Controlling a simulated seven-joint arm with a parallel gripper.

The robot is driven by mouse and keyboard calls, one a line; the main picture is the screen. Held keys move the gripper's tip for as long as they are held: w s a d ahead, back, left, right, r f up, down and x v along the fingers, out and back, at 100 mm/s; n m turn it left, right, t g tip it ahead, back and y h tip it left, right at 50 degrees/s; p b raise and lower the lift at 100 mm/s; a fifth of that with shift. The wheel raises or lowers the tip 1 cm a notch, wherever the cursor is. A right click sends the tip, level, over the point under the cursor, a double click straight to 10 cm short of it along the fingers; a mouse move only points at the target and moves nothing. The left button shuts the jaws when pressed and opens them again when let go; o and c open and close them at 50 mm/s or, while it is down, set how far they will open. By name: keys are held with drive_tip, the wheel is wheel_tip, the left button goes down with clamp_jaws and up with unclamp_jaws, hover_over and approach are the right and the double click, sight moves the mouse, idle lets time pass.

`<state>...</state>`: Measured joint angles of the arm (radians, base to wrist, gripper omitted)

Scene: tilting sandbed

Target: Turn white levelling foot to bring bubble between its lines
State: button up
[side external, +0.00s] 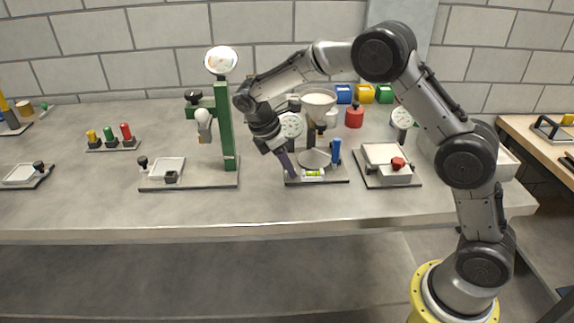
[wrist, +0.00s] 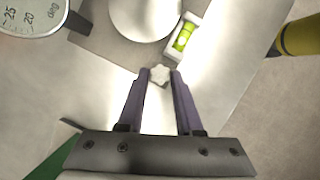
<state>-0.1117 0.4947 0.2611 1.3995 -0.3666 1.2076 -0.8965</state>
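The white levelling foot (wrist: 159,76) shows in the wrist view as a small lobed knob between my fingertips. My gripper (wrist: 160,72) has one finger on each side of it, with no clear gap, so it looks shut on the foot. In the side external view my gripper (side external: 290,174) points down at the left front of a small base plate (side external: 332,181); the foot is hidden there. The bubble vial (wrist: 184,37), yellow-green in a white holder, lies just beyond the foot. It also shows at the plate's front (side external: 313,174). The bubble's place between the lines is too small to tell.
A blue post (side external: 336,151) stands at the plate's right. A round pan (wrist: 145,14) and a dial in degrees (wrist: 32,15) are close to my fingers. A green column (side external: 224,130) stands left, and a tray with a red knob (side external: 398,163) stands right.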

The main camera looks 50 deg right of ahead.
clamp_jaws()
drive_tip(key=shift+m, duration=0.4)
drive_tip(key=m, duration=0.1)
drive_tip(key=m+g, duration=0.1)
drive_tip(key=shift+w+d+m+y, duration=0.1)
drive_tip(key=shift+w+m+y, duration=0.1)
drive_tip(key=shift+m+y, duration=0.15)
drive_tip(key=m+g+y, duration=0.1)
drive_tip(key=m, duration=0.2)
drive_tip(key=shift+w+d+m, duration=0.1)
drive_tip(key=shift+d+m, duration=0.05)
drive_tip(key=shift+m, duration=0.2)
drive_tip(key=m+y, duration=0.1)
drive_tip(key=m, duration=0.2)
drive_tip(key=m+y, duration=0.1)
drive_tip(key=m, duration=0.2)
drive_tip(key=shift+d+g, duration=0.2)
drive_tip(key=shift+g, duration=0.2)
drive_tip(key=o, duration=0.7)
unclamp_jaws()
